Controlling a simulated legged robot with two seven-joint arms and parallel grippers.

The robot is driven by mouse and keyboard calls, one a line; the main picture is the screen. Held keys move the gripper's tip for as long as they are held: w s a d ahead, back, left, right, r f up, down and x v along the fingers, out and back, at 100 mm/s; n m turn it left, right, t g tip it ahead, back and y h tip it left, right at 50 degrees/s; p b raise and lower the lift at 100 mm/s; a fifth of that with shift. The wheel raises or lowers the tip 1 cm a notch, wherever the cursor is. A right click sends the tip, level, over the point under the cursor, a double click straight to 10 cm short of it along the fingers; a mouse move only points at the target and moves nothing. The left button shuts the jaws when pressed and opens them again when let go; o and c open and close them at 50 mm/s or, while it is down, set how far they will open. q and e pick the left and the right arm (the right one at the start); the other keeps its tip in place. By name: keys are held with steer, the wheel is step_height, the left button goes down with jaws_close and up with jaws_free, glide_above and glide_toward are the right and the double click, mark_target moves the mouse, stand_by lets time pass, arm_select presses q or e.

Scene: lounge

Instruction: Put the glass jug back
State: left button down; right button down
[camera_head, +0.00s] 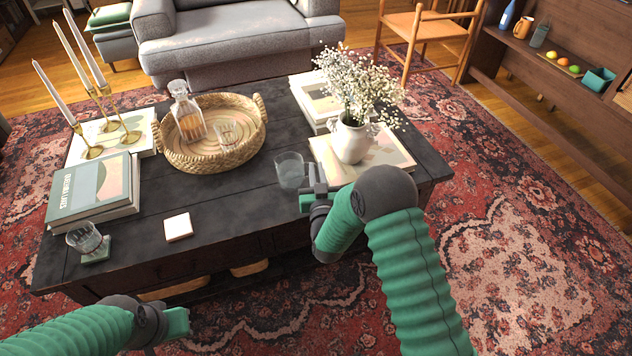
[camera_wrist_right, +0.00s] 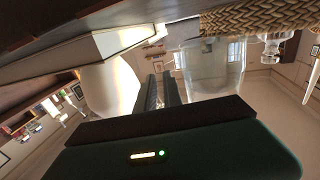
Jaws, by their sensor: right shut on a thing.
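The glass jug (camera_head: 289,171) is a clear, empty-looking vessel near the front right of the dark coffee table. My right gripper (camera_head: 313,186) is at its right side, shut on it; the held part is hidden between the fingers. In the right wrist view, which is upside down, the jug (camera_wrist_right: 213,70) is right beside the narrow fingers (camera_wrist_right: 163,92). I cannot tell whether its base touches the table. My left gripper (camera_head: 178,325) is low at the front left, off the table; its finger gap does not show.
The coffee table (camera_head: 235,205) holds a woven tray (camera_head: 215,163) with a decanter (camera_head: 187,112) and a tumbler (camera_head: 229,133). A white flower vase (camera_head: 349,142) stands right of the jug. Books (camera_head: 95,190), candlesticks (camera_head: 100,105), a tumbler (camera_head: 84,238) and a white coaster (camera_head: 178,227) are left.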

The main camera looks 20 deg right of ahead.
step_height(320, 180, down, 4)
steer(key=shift+r+b, duration=0.25)
steer(key=shift+b, duration=0.7)
steer(key=shift+r, duration=0.1)
steer(key=c, duration=1.5)
jaws_free()
